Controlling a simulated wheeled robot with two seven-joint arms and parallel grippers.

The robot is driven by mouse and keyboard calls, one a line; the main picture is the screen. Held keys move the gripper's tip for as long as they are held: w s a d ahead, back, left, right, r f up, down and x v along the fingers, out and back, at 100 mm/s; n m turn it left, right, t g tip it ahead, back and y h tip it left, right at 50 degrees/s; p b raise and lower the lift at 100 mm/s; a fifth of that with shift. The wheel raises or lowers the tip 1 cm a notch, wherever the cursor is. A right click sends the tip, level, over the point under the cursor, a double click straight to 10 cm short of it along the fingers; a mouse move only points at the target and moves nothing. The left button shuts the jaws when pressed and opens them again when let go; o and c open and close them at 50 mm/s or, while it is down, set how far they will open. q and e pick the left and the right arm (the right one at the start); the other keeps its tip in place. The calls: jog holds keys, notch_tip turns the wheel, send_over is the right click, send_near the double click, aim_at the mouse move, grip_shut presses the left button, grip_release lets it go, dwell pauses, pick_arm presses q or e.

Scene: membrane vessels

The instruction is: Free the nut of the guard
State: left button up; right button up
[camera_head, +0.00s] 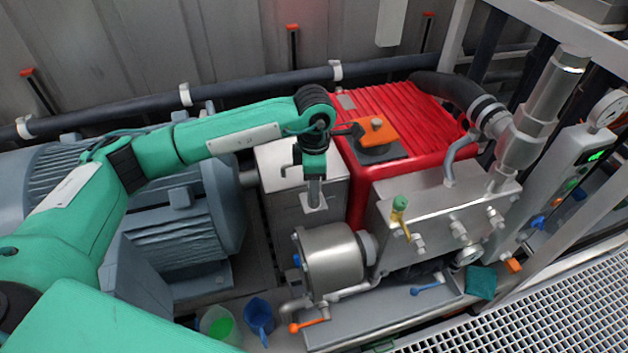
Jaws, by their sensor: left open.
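The guard (275,164) looks to be the grey sheet-metal box between the blue-grey motor and the red pump block. My left arm reaches across from the left. My left gripper (314,200) points down at the guard's front right part, and its jaws are open. The fingers look close to the guard, but I cannot tell whether they touch it. I cannot make out the nut; it may be hidden behind the gripper or too small to see. My right gripper is not in view.
The red pump block (408,115) with an orange-handled part (377,131) stands right of the guard. A steel cylinder (333,262) and valve block (440,205) are in front. The motor (185,225) stands left. A blue jug (259,316) and a cup with green contents (219,326) stand below.

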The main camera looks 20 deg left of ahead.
pick_arm(q)
notch_tip(320, 180, up, 13)
jog(key=b, duration=0.1)
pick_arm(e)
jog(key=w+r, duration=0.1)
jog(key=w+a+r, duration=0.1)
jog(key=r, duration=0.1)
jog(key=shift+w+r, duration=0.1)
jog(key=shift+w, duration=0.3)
pick_arm(q)
jog(key=shift+f, duration=0.1)
